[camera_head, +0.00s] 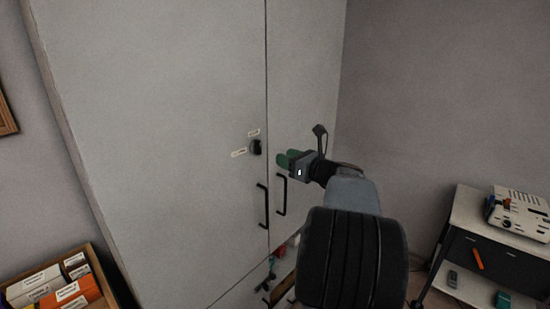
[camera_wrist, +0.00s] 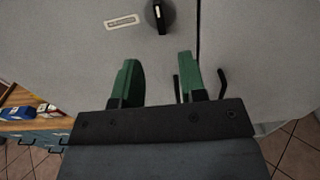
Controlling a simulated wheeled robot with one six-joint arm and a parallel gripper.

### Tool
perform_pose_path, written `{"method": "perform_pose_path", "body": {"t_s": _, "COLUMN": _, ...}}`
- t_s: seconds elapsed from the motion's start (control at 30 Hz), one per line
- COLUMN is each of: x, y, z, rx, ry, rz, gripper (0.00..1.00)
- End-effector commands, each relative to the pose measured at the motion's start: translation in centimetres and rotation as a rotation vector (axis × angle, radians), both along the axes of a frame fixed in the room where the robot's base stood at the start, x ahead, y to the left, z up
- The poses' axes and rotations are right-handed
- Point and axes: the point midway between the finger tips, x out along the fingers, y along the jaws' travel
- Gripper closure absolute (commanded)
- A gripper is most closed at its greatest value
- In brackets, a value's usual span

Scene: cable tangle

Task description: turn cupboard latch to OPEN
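The cupboard latch (camera_head: 256,147) is a small black knob on the left door of a tall pale grey cupboard (camera_head: 170,110), near the seam. In the wrist view the latch (camera_wrist: 160,16) is a dark round knob with a pale mark, its grip standing about upright. One small label sits above it and one to its left (camera_wrist: 121,21); their words are too small to read. My gripper (camera_wrist: 157,72) has green fingers, spread apart with nothing between them. In the head view my gripper (camera_head: 285,159) is just right of the latch, apart from it.
Two black door handles (camera_head: 263,205) (camera_head: 282,194) hang below the latch. A box of labelled packets (camera_head: 60,285) is at lower left. A side table (camera_head: 485,250) with a white device (camera_head: 518,213) stands at right.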

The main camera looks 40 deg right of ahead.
Motion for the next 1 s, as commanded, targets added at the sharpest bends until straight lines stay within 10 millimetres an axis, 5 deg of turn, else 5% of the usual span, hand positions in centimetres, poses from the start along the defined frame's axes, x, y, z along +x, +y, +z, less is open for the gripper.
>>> {"method": "perform_pose_path", "body": {"t_s": 0.3, "x": -2.6, "y": -0.5, "z": 0.0, "rx": 0.001, "ry": 0.000, "rz": 0.000, "gripper": 0.62}}
{"method": "perform_pose_path", "body": {"t_s": 1.0, "x": -2.7, "y": -0.5, "z": 0.0, "rx": 0.000, "ry": 0.000, "rz": 0.000, "gripper": 0.62}}
